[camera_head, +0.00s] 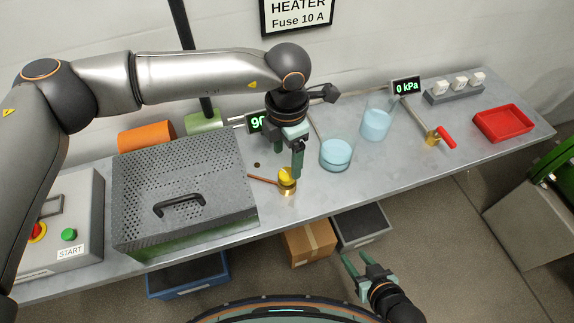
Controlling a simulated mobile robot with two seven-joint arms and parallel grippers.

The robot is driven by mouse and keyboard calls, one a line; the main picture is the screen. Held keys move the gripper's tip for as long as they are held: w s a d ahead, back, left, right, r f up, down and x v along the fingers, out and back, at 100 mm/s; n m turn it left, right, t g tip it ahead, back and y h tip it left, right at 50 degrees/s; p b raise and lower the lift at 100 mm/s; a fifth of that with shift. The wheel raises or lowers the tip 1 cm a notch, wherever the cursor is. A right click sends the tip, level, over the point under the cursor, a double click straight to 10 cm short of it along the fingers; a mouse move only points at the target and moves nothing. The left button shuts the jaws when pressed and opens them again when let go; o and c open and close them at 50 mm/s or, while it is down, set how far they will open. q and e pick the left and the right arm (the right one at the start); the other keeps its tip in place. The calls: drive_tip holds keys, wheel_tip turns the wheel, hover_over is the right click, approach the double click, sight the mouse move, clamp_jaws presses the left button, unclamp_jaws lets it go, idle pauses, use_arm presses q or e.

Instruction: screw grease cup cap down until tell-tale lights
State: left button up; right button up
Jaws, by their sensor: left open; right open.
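The grease cup (287,188) is a small brass fitting on the bench with a yellow cap (285,175) on top. A copper-coloured pipe (263,180) runs from it to the left. My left gripper (288,164) hangs from above just over the cup, open, with its fingertips near the cap. Whether a finger touches the cap I cannot tell. A small dark round spot (257,164) lies behind the pipe; I cannot tell whether it is the tell-tale, and it looks unlit. My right gripper (359,259) is open and empty in front of the bench.
A perforated guard box (180,160) with a black handle stands left of the cup. Two beakers of blue liquid (336,153) (376,122) stand to the right. Further right are a red-handled valve (442,136) and a red tray (503,123). Bins and a cardboard box (309,243) sit below.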

sight(287, 173)
use_arm(q)
drive_tip(key=shift+f, duration=2.7)
clamp_jaws()
